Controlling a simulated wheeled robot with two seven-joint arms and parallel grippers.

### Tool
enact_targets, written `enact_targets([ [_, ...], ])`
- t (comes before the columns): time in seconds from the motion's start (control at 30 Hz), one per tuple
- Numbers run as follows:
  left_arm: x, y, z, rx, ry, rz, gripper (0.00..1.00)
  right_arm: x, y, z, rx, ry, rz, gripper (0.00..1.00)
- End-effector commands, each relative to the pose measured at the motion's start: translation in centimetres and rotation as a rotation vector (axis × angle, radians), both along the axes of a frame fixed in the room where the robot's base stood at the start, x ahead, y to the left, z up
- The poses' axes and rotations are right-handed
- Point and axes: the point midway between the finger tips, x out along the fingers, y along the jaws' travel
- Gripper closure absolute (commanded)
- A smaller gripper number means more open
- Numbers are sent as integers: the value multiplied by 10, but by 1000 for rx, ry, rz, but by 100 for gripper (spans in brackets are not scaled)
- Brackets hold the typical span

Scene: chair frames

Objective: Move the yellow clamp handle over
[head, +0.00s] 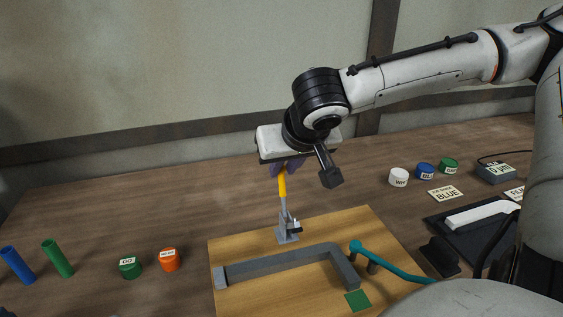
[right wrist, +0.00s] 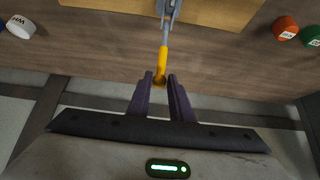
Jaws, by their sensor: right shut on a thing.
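The yellow clamp handle (head: 282,184) stands nearly upright on its grey clamp (head: 288,230), at the back edge of the wooden board. My right gripper (head: 284,168) is above it, pointing down, with its purple fingers at the handle's top end. In the right wrist view the fingers (right wrist: 160,88) are closed around the end of the yellow handle (right wrist: 162,62). The grey clamp (right wrist: 169,8) is cut off at the top of that view. My left gripper does not show in either view.
The wooden board (head: 245,248) carries a grey angled bar (head: 280,263), a teal handle (head: 390,263) and a green square (head: 357,300). A black tray (head: 450,222) with a white piece stands right.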

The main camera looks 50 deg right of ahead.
Motion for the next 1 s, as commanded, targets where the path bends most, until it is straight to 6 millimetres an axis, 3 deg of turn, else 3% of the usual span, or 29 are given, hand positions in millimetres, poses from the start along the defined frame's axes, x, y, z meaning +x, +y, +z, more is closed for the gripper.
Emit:
enact_targets([
  [0.67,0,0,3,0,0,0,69,-13,7,3,1,3,0,93],
  [1.0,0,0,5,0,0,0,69,-31,17,5,2,4,0,93],
])
